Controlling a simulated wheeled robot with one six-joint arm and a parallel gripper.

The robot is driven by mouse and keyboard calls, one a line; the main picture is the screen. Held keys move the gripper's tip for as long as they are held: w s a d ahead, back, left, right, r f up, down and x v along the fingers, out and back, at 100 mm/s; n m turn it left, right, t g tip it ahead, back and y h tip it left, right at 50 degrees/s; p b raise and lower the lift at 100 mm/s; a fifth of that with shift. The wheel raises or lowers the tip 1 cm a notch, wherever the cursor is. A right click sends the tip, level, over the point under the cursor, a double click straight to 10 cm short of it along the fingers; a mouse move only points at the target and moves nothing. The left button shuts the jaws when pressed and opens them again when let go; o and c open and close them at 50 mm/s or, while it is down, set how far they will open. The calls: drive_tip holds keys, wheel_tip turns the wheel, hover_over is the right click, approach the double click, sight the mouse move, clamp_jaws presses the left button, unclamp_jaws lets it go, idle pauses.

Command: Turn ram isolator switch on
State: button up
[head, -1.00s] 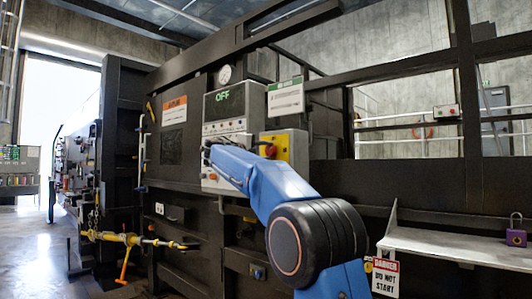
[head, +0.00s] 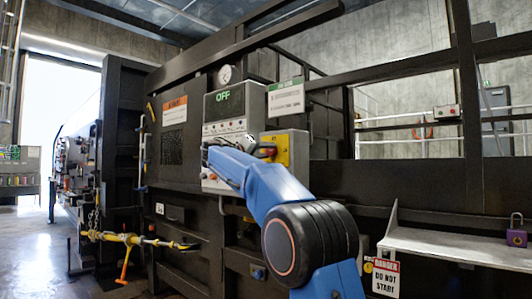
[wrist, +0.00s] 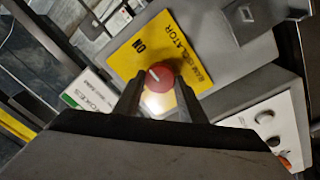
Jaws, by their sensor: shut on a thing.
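The ram isolator switch is a round red knob (wrist: 160,76) with a short white mark, on a yellow plate (wrist: 135,50) lettered RAM ISOLATOR and ON. The white mark slants toward the upper left in the wrist view, roughly toward ON; its exact setting is hard to tell. My gripper (wrist: 159,92) has one finger on each side of the knob and is shut on it. In the head view the yellow plate (head: 282,152) shows on a grey box, and my gripper (head: 263,150) reaches it from the left, partly hidden behind my blue arm.
A control panel (head: 223,110) with a green OFF display stands left of the switch box. A gauge (head: 224,74) and a green-headed sign (head: 286,98) are above.

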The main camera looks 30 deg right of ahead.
drive_tip(key=shift+f, duration=0.1)
idle(0.3)
drive_tip(key=o, duration=1)
drive_tip(key=shift+o, duration=0.2)
drive_tip(key=v, duration=1.7)
drive_tip(key=shift+a, duration=0.25)
drive_tip(key=shift+s, duration=0.1)
